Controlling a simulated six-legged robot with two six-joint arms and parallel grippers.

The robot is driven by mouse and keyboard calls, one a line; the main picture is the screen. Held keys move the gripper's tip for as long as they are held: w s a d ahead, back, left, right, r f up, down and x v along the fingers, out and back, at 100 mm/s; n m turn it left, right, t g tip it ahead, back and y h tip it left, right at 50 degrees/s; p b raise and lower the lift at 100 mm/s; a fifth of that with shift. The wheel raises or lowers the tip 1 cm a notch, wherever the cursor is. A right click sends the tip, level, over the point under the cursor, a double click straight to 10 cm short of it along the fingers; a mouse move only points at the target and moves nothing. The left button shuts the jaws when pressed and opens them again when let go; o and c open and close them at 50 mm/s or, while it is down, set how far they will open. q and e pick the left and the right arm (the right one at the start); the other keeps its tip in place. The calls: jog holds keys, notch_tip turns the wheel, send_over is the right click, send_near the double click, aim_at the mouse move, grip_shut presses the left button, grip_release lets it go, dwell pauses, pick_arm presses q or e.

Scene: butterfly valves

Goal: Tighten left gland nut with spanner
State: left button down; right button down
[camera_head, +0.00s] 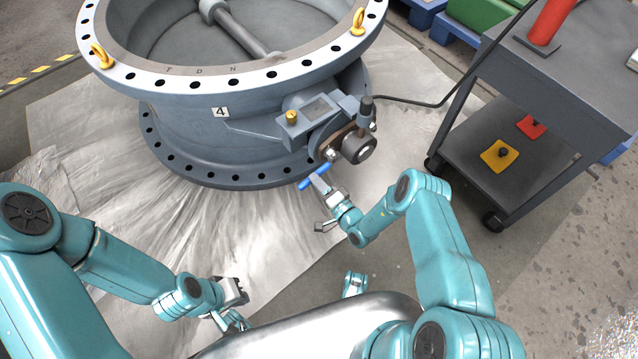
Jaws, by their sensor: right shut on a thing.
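The large grey butterfly valve (185,140) lies flat, marked 4, with its actuator (310,118) on the near right side. A round shaft end (358,149) sticks out there, with a small bright nut (330,154) on its left, which looks like the left gland nut. My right gripper (320,187) is shut on the blue spanner (309,181), just below that nut. The spanner's upper end points at the nut; I cannot tell whether it touches. My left gripper (238,290) hangs low, apart from the valve; its jaws are too small to judge.
A dark trolley (585,85) stands at the right, with a red cylinder (550,20) on top and yellow and red pieces on its lower shelf. A black cable (425,103) runs from the actuator towards it. The crumpled sheet (110,215) around the valve is mostly clear.

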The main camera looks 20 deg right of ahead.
jog(key=shift+w+a, duration=0.1)
jog(key=shift+w, duration=0.35)
jog(key=shift+w, duration=0.1)
jog(key=shift+w+a+b, duration=0.2)
jog(key=shift+w+b, duration=0.15)
dwell(0.8)
